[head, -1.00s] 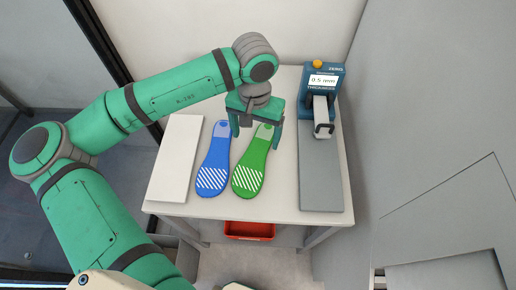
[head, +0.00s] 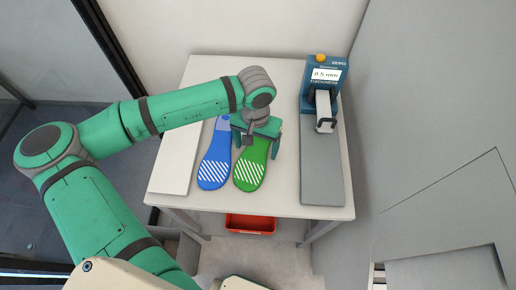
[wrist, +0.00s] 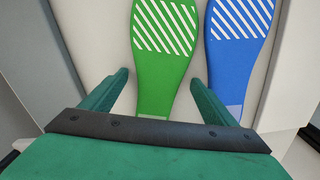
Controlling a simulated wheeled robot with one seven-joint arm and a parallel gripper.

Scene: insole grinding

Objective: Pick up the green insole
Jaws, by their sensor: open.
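The green insole (head: 250,168) lies flat on the white table, with white diagonal stripes on its wide near end. It also shows in the wrist view (wrist: 162,75), between my two fingers. The blue insole (head: 215,160) lies just left of it in the head view, and on the right in the wrist view (wrist: 238,60). My gripper (head: 256,152) is open above the far, narrow part of the green insole, one finger to each side. The gripper hides the insole's far end. Whether the fingertips touch the table I cannot tell.
A thickness gauge (head: 323,88) reading 0.5 mm stands on a grey base plate (head: 321,180) at the right. A white flat block (head: 176,160) lies at the table's left. A red bin (head: 250,224) sits below the front edge. Bare table (head: 285,195) shows between green insole and gauge.

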